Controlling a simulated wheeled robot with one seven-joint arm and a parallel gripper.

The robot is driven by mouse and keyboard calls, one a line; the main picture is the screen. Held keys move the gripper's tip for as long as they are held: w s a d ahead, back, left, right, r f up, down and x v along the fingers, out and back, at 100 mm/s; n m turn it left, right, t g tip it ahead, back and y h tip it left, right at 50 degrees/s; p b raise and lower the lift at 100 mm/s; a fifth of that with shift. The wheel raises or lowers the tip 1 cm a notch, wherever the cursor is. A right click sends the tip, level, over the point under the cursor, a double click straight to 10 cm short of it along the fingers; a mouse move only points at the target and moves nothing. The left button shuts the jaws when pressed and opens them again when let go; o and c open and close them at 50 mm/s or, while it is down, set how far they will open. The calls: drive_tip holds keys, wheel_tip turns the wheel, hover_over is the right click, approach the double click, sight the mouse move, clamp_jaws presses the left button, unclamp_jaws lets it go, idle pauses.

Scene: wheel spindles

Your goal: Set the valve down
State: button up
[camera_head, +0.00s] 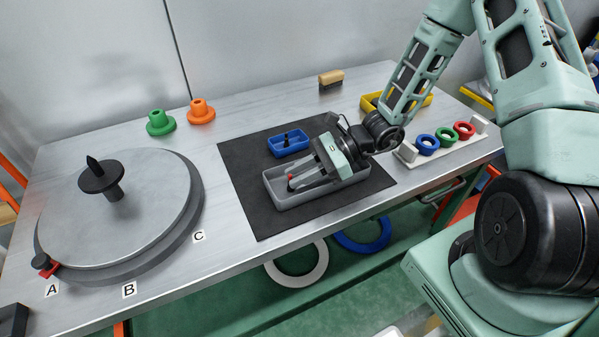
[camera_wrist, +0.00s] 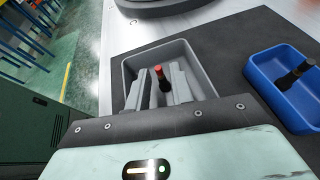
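A black valve with a red tip (camera_wrist: 160,76) shows in the wrist view between the two fingers of my gripper (camera_wrist: 161,82), over the grey tray (camera_wrist: 130,68). Narrow gaps seem to show between the valve and the fingers, so my gripper looks open around it. In the head view my gripper (camera_head: 305,168) reaches low into the grey tray (camera_head: 283,203), and the valve's red tip (camera_head: 291,177) shows by the fingertips. Whether the valve rests on the tray floor is hard to tell.
A blue tray (camera_head: 288,143) with another dark valve stands behind the grey tray on the black mat (camera_head: 240,180). A round turntable (camera_head: 120,215) with a black spindle is at left. Green (camera_head: 159,122) and orange (camera_head: 201,111) parts stand behind. A ring rack (camera_head: 440,150) is at right.

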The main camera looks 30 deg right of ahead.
drive_tip(key=shift+r, duration=0.2)
drive_tip(key=v, duration=1.1)
drive_tip(key=shift+d+r, duration=0.15)
drive_tip(key=shift+d, duration=0.1)
drive_tip(key=shift+s+a+r+n+g, duration=0.1)
drive_tip(key=shift+a+r+n+g, duration=0.1)
drive_tip(key=shift+n+g, duration=0.1)
drive_tip(key=s+a+r+n+h, duration=0.5)
drive_tip(key=s+a+n, duration=0.4)
drive_tip(key=n, duration=0.4)
drive_tip(key=s+a+r+n+g+h, duration=0.1)
drive_tip(key=s+a+r+n+h, duration=0.4)
drive_tip(key=n, duration=0.9)
drive_tip(key=s+a+h, duration=0.2)
drive_tip(key=s+a, duration=0.2)
drive_tip(key=shift+s+g+h, duration=0.3)
drive_tip(key=shift+h, duration=0.1)
